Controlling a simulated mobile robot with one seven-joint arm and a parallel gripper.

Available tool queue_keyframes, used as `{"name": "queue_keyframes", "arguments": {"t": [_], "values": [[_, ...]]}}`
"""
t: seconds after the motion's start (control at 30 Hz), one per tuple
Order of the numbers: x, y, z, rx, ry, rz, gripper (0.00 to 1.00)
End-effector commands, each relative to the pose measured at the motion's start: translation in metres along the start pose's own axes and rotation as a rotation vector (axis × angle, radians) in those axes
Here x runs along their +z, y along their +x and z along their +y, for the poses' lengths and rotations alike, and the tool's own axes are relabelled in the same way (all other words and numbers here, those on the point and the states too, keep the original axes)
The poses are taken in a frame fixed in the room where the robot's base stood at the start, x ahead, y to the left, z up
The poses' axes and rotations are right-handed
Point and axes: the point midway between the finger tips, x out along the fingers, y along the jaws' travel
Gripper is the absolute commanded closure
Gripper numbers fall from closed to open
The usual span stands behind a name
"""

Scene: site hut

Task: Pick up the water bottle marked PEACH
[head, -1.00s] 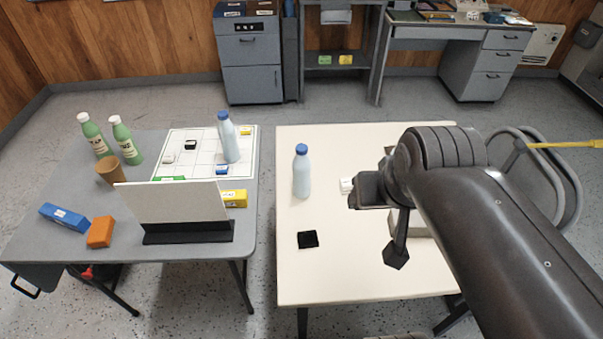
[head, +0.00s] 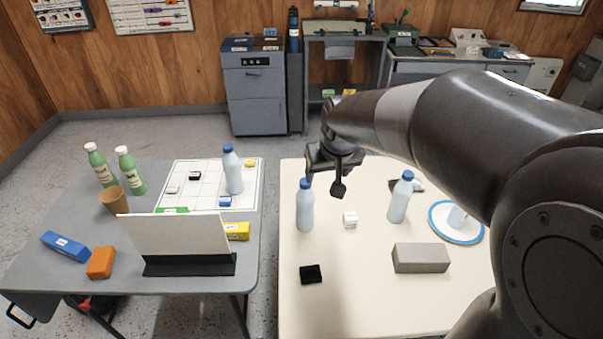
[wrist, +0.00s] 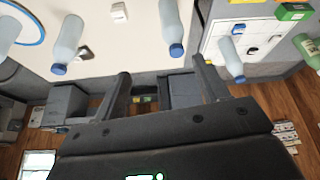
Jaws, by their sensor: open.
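No PEACH marking is readable on any bottle. On the cream table, one pale blue bottle with a blue cap (head: 305,210) stands near the left edge; it also shows in the wrist view (wrist: 171,24). Another blue-capped bottle (head: 399,201) stands further right, also in the wrist view (wrist: 68,40). A third (head: 233,172) stands on the grid sheet. Two green, white-capped bottles (head: 101,167) (head: 131,172) with unreadable labels stand on the grey table. My gripper (head: 326,178) is open and empty, above the cream table's far left, beyond the left bottle; its fingers show in the wrist view (wrist: 164,88).
The cream table (head: 350,290) also holds a white cube (head: 350,220), black block (head: 311,274), grey box (head: 420,257) and blue-rimmed plate (head: 440,234) with a pale object on it. A white board (head: 178,235) stands on the grey table (head: 60,215). A gap separates the tables.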

Motion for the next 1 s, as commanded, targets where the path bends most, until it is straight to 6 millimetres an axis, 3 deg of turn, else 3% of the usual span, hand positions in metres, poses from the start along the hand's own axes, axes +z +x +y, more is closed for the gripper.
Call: {"name": "queue_keyframes", "arguments": {"t": [0.1,0.3,0.57,0.8,1.0], "values": [[-0.022,0.037,-0.009,-0.019,-0.023,-0.017,0.33],[-0.045,0.080,-0.023,-0.043,-0.049,-0.025,0.33],[-0.052,0.107,-0.028,-0.053,-0.059,-0.028,0.33],[-0.051,0.141,-0.029,-0.052,-0.057,-0.029,0.33],[-0.051,0.154,-0.029,-0.052,-0.057,-0.027,0.33]]}}
